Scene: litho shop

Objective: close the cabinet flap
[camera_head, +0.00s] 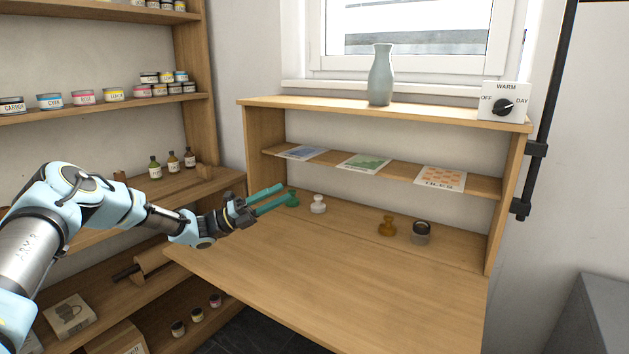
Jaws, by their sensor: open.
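The cabinet flap (330,275) is a wide wooden panel folded down flat, its front edge toward me. It joins the floor of the open wooden cabinet (515,190) below the window. My gripper (284,194) reaches in from the left with its two teal fingers apart and nothing visible between them. It is above the flap's left rear part, near the cabinet's left opening. A green stamp-like piece (293,199) shows right at the lower fingertip; I cannot tell whether they touch.
Inside the cabinet stand a white stamp (318,205), an amber stamp (387,226) and a dark-topped jar (421,233). Printed sheets (364,163) lie on its shelf. A vase (381,76) and a dial box (504,101) stand on top. The flap's surface is clear.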

